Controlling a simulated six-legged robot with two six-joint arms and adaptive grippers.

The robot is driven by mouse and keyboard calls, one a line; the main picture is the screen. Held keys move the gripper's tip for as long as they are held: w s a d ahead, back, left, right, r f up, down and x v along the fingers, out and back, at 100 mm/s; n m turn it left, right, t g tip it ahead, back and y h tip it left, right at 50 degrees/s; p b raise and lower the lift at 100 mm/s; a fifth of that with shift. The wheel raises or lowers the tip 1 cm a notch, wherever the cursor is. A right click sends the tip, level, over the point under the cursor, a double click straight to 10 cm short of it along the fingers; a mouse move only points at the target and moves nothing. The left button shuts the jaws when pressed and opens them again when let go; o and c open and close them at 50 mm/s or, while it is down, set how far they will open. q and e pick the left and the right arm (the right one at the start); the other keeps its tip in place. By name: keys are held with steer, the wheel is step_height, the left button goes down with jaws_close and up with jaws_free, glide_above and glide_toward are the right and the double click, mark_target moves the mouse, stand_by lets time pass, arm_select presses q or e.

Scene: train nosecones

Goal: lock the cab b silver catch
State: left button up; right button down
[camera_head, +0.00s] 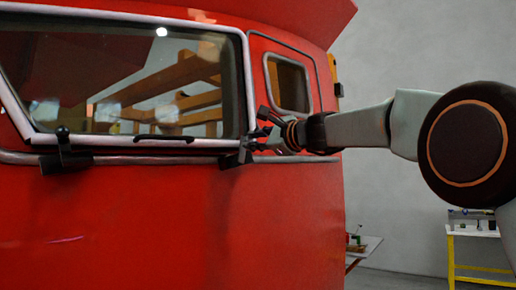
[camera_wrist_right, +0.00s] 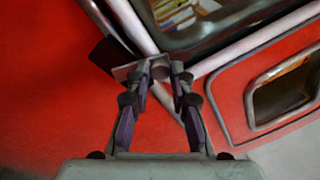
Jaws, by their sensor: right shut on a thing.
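The red cab (camera_head: 150,220) fills the left and middle of the head view. My right gripper (camera_head: 260,135) is at the lower right corner of its windscreen frame. In the right wrist view the gripper's two fingers (camera_wrist_right: 160,75) are closed in on a small silver catch (camera_wrist_right: 158,67), with a rounded end between the tips. A dark block (camera_wrist_right: 112,58) sits just left of the catch; it shows as a dark bracket in the head view (camera_head: 237,159). In the head view the gripper mostly hides the catch, and I cannot tell its exact angle. My left gripper is out of view.
A black lever with a round knob (camera_head: 63,150) stands at the windscreen's lower left. A dark handle (camera_head: 163,138) lies along the lower frame. A yellow-legged table (camera_head: 475,232) stands far right by the grey wall.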

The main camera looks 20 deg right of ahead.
steer(key=n, duration=0.1)
steer(key=a+n, duration=0.1)
steer(key=n, duration=0.1)
steer(key=shift+s+y+b, duration=0.15)
steer(key=shift+y+b, duration=0.15)
steer(key=shift+b, duration=0.05)
steer(key=shift+s+a+n+g+b, duration=0.15)
steer(key=shift+a+n+g, duration=0.1)
steer(key=shift+n, duration=0.6)
steer(key=shift+s+a+n+g+b, duration=0.15)
steer(key=shift+a+n+g, duration=0.1)
steer(key=shift+n, duration=0.6)
steer(key=c, duration=1.2)
jaws_free()
